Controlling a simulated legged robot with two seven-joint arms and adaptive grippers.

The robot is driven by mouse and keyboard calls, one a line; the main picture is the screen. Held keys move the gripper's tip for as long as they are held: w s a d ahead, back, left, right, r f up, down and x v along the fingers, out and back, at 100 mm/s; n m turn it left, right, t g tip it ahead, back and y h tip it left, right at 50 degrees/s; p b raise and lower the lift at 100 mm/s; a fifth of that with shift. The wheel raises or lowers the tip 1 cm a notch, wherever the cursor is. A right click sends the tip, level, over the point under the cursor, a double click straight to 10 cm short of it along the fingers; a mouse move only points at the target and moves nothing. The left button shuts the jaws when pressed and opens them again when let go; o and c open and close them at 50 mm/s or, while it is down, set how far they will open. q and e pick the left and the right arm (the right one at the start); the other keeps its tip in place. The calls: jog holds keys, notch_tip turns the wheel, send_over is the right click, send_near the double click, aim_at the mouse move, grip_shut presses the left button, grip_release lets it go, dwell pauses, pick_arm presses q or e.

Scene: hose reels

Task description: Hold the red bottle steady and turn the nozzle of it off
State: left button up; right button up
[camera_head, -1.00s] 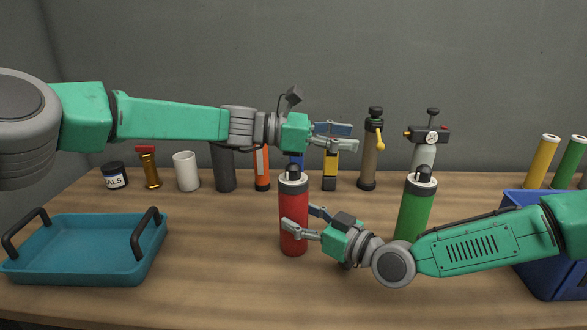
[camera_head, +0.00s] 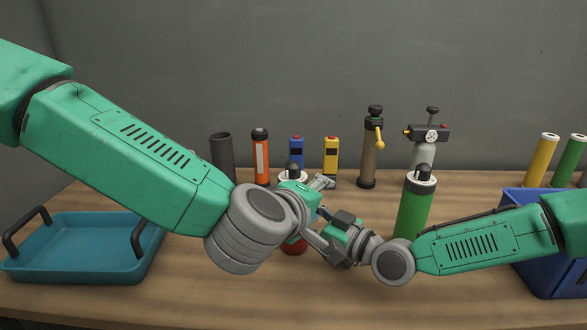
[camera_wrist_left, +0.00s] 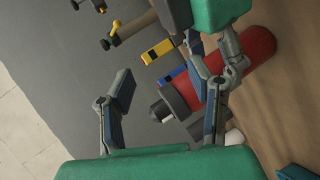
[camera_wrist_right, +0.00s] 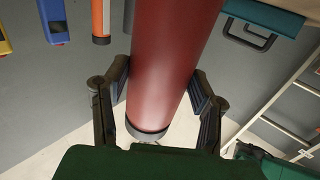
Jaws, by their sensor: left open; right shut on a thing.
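The red bottle (camera_head: 294,248) stands on the table, mostly hidden behind my left arm in the head view. Its white collar and black nozzle (camera_head: 293,171) show above my left gripper (camera_head: 317,184). My right gripper (camera_head: 322,232) is shut around the bottle's body; the right wrist view shows the bottle (camera_wrist_right: 168,60) between its fingers (camera_wrist_right: 160,92). My left gripper is open at the bottle's top. In the left wrist view the black nozzle (camera_wrist_left: 161,110) lies between the spread left fingers (camera_wrist_left: 168,105), nearer the finger by the red body (camera_wrist_left: 258,50). Contact there is unclear.
A green bottle (camera_head: 412,212) stands right of the red one. A teal tray (camera_head: 75,270) is at the left, a blue bin (camera_head: 545,270) at the right. A dark cylinder (camera_head: 222,160), orange tube (camera_head: 261,157), blue device (camera_head: 297,150) and yellow device (camera_head: 331,153) stand behind.

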aim_at(289, 173)
pick_arm(q)
jog(key=s+a+r+m+t+h, duration=0.1)
jog(key=a+m+t, duration=0.1)
jog(key=a+m, duration=0.4)
jog(key=s+a+r+m+t, duration=0.1)
jog(key=s+a+m+t, duration=0.15)
jog(key=m, duration=0.55)
jog(key=x, duration=1.2)
jog(key=shift+w+a+f, duration=0.15)
jog(key=shift+w+a, duration=0.1)
jog(key=shift+w, duration=0.1)
grip_shut()
